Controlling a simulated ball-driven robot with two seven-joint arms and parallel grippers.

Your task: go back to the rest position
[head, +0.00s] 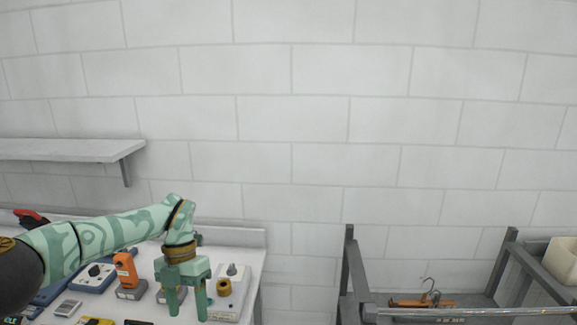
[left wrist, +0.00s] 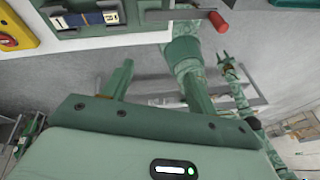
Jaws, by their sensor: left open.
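My left gripper (head: 187,304) hangs at the lower left of the head view, fingers down and apart over the white workbench (head: 245,258). It is open, with nothing seen between the fingers. My green left arm reaches in from the left edge, raised over the bench. In the left wrist view the two fingers of my left gripper (left wrist: 157,88) are also apart. Another thin green patterned arm part of mine shows at the right there, with a small forked end that is too small to read. My right arm is not in the head view.
An orange device (head: 126,270), a blue meter (head: 93,278) and a white unit with a round knob (head: 230,287) lie on the bench near the gripper. A shelf (head: 70,150) hangs above left. A grey-framed rack (head: 358,270) with orange hangers (head: 425,301) stands right.

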